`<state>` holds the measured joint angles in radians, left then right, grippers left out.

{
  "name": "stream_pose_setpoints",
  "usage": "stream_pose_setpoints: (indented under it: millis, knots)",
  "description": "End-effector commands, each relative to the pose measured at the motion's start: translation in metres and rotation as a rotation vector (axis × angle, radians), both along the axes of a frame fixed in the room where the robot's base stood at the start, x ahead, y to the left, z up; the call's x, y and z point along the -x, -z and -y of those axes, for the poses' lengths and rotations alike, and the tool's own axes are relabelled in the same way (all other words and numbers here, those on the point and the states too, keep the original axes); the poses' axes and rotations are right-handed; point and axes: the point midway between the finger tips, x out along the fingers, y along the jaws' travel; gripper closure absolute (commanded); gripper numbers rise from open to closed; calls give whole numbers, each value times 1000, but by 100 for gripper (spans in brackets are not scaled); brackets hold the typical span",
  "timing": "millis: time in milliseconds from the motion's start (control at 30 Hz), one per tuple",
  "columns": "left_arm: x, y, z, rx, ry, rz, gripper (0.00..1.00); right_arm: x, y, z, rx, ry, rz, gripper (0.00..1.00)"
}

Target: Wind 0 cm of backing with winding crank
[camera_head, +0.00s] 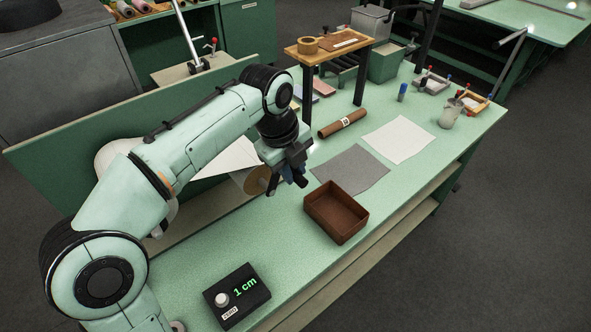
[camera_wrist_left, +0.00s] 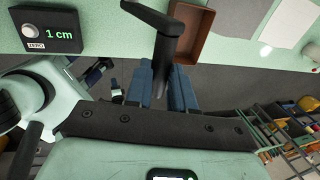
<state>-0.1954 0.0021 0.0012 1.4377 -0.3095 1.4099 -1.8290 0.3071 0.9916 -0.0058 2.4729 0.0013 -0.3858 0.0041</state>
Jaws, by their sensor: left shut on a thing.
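My left gripper (camera_head: 291,180) is beside the green bench, next to the brown tray. In the left wrist view its blue-padded fingers (camera_wrist_left: 178,92) are closed around the black handle of the winding crank (camera_wrist_left: 166,45). The crank's arm reaches from the handle toward the upper left of that view. In the head view the crank is mostly hidden by my gripper. A black counter box (camera_head: 237,297) on the bench reads 1 cm and has a white knob and a ZERO label; it also shows in the left wrist view (camera_wrist_left: 47,30). White backing (camera_head: 232,156) shows partly behind my arm.
The brown tray (camera_head: 336,214) stands empty by the bench's front edge. A grey sheet (camera_head: 350,169), a white sheet (camera_head: 400,138) and a brown roll (camera_head: 342,123) lie beyond it. A wooden shelf (camera_head: 330,42) stands at the back. The bench between counter and tray is clear.

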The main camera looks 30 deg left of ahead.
Motion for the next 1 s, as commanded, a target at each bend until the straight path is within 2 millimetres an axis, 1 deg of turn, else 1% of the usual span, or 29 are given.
stream_pose_setpoints:
  millis: [33, 267, 300, 333, 367, 633, 733, 867, 1000]
  knots:
    - [2, 2, -1, 4, 0, 15, 100, 4, 6, 0, 0, 0, -6, 100]
    - [1, -1, -1, 4, 1, 13, 100, 2, 3, 0, 0, 0, -2, 100]
    - [2, 0, 0, 4, 1, 13, 67, 2, 3, 0, 0, 0, -2, 100]
    - [1, 0, 0, 4, 1, 13, 58, 2, 3, 0, 0, 0, -2, 100]
    - [1, 0, 0, 4, 1, 13, 52, 2, 3, 0, 0, 0, -2, 100]
    - [1, -1, -1, 4, 0, 14, 52, 2, 3, 0, 0, 0, -2, 100]
    - [2, -6, -1, 4, 0, 16, 52, 1, 1, 0, 0, 0, -1, 100]
    - [5, -25, -3, 5, -1, 19, 52, -3, -5, 0, 0, 0, 3, 100]
    - [12, -57, -5, 5, -1, 22, 52, -12, -16, 0, 0, 0, 13, 100]
